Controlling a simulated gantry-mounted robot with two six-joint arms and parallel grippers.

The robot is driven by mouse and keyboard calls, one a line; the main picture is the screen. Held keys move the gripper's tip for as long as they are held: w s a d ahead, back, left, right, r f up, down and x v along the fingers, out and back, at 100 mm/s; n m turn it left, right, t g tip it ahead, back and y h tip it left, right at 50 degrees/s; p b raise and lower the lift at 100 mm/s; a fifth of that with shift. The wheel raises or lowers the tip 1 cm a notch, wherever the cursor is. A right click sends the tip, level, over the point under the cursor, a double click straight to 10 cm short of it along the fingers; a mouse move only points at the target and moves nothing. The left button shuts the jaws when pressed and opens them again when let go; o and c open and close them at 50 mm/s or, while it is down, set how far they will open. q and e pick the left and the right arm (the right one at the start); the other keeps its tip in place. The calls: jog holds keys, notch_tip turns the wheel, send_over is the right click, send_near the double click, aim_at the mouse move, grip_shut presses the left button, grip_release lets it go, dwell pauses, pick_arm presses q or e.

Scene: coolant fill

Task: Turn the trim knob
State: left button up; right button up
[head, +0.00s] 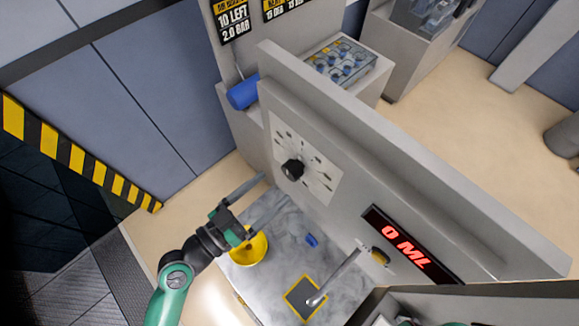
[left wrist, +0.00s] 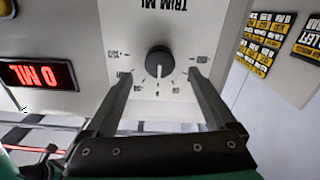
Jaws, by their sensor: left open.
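The trim knob (head: 292,169) is a black round knob on a white dial plate (head: 318,182), set in the upright grey panel. In the left wrist view the knob (left wrist: 159,62) shows straight ahead, with marks around it and "TRIM ML" upside down above it. My left gripper (head: 264,190) is open and empty, in front of the panel and a little below the knob in the head view. In the left wrist view its two fingers (left wrist: 160,76) point at the dial, one on each side of the knob, apart from it. My right gripper is not in view.
A red "0 ML" display (head: 405,246) is on the panel, with a yellow-tipped lever (head: 380,257) beside it. Below are a yellow round dish (head: 249,250), a small blue piece (head: 312,240) and a yellow-edged dark square (head: 296,304) on the marbled worktop (head: 285,270).

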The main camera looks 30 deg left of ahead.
aim_at(288, 174)
pick_arm(q)
jog(key=p+x, duration=0.1)
jog(key=x, duration=0.6)
jog(key=shift+s, duration=0.1)
jog(key=c, duration=1.4)
jog(key=shift+o, duration=0.2)
jog(key=shift+r+n+p, duration=0.1)
jog(key=shift+n+p, duration=0.45)
jog(key=shift+n, duration=2.25)
